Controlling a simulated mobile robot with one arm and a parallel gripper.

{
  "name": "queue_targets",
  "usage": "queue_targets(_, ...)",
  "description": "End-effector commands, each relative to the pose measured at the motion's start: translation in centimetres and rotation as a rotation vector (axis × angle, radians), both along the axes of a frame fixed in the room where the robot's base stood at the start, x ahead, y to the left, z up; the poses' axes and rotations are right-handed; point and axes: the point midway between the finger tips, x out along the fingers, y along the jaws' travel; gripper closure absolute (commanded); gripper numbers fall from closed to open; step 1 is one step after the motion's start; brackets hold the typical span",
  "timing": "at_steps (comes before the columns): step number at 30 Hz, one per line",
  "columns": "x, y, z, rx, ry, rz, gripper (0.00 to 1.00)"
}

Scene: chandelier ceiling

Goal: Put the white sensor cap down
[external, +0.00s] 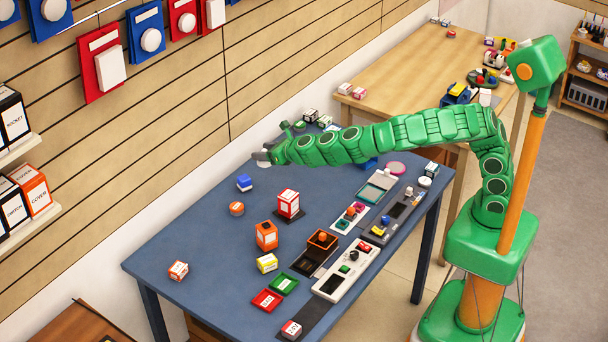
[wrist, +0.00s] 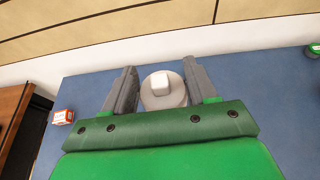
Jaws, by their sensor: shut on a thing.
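The white sensor cap (wrist: 162,91) is a round, pale disc with a raised rounded block on top. In the wrist view it sits between the two grey fingers of my gripper (wrist: 160,88), which is shut on it. In the external view my gripper (external: 263,157) is at the back edge of the blue table (external: 190,258), near the wall, and only a small pale bit of the cap (external: 262,164) shows below the fingers. I cannot tell whether the cap touches the table top.
A blue block (external: 244,183) and an orange round piece (external: 237,208) stand near my gripper. Several boxes and panels, including a red-and-white box (external: 288,203), fill the table's middle and right. The table's left part is mostly clear, apart from a small orange-and-white box (external: 178,270).

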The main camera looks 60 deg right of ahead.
Motion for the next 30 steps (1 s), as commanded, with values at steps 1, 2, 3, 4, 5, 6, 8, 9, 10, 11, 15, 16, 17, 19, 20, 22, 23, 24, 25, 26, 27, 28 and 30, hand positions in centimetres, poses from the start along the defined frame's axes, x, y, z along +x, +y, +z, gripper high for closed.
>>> queue_targets(1, 0.8, -1.8, -0.2, 0.002, 0.004, -0.056, 0.72)
queue_targets(2, 1.3, -2.8, -0.3, 0.001, 0.006, -0.088, 0.72)
queue_targets(3, 1.9, -4.4, -0.4, 0.000, 0.006, -0.138, 0.72)
queue_targets(4, 2.3, -5.5, -0.4, 0.001, 0.007, -0.173, 0.72)
queue_targets(5, 2.7, -6.6, -0.4, 0.002, 0.006, -0.207, 0.72)
queue_targets(6, 3.2, -8.3, -0.4, 0.001, 0.005, -0.257, 0.72)
queue_targets(8, 3.8, -10.6, -0.3, 0.001, 0.004, -0.328, 0.72)
queue_targets(9, 4.2, -12.2, -0.3, 0.001, 0.004, -0.376, 0.72)
queue_targets(10, 4.4, -13.4, -0.3, 0.001, 0.004, -0.411, 0.72)
queue_targets(11, 4.7, -14.7, -0.4, 0.002, 0.004, -0.450, 0.72)
queue_targets(15, 5.3, -20.3, -0.5, 0.000, 0.005, -0.616, 0.72)
queue_targets(16, 5.4, -21.7, -0.5, 0.000, 0.005, -0.655, 0.72)
queue_targets(17, 5.4, -22.9, -0.4, -0.001, 0.004, -0.691, 0.72)
queue_targets(19, 5.4, -25.8, -0.4, 0.001, 0.004, -0.778, 0.72)
queue_targets(20, 5.3, -27.0, -0.4, 0.000, 0.004, -0.812, 0.72)
queue_targets(22, 5.0, -29.6, -0.3, -0.001, 0.003, -0.890, 0.72)
queue_targets(23, 4.9, -30.5, -0.3, -0.002, 0.003, -0.918, 0.72)
queue_targets(24, 4.8, -31.6, -0.4, 0.000, 0.004, -0.953, 0.72)
queue_targets(25, 4.6, -32.5, -0.4, -0.001, 0.004, -0.981, 0.72)
queue_targets(26, 4.4, -33.3, -0.4, -0.003, 0.004, -1.005, 0.72)
queue_targets(27, 4.3, -34.2, -0.4, -0.002, 0.004, -1.033, 0.72)
queue_targets(28, 4.1, -34.8, -0.4, -0.002, 0.005, -1.053, 0.72)
queue_targets(30, 3.8, -36.3, -0.3, -0.003, 0.005, -1.101, 0.72)
